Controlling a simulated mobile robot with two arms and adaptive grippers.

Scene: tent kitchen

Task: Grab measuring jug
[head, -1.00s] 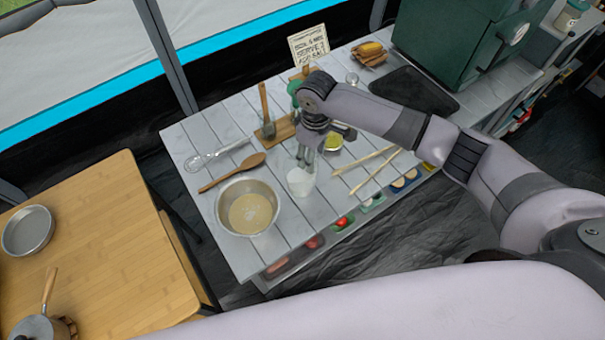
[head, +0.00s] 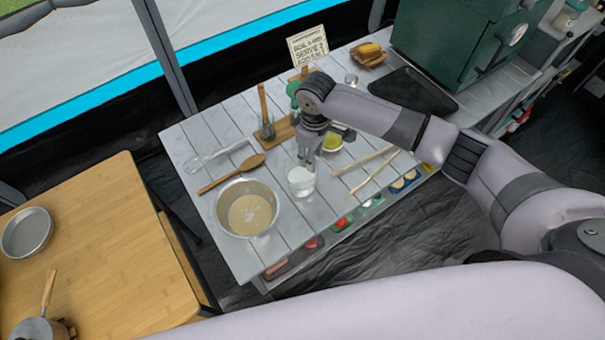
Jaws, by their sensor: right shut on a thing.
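The measuring jug (head: 301,183), a small clear vessel with white contents, stands upright on the grey slatted table, just right of the steel bowl. My right gripper (head: 307,160) comes down from above with its fingers at the jug's far rim. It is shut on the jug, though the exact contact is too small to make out. My left gripper is not in view.
A steel bowl (head: 266,222) of pale batter stands left of the jug. A wooden spoon (head: 232,173) and a whisk (head: 208,158) lie behind it. Chopsticks (head: 374,175) lie to the right.

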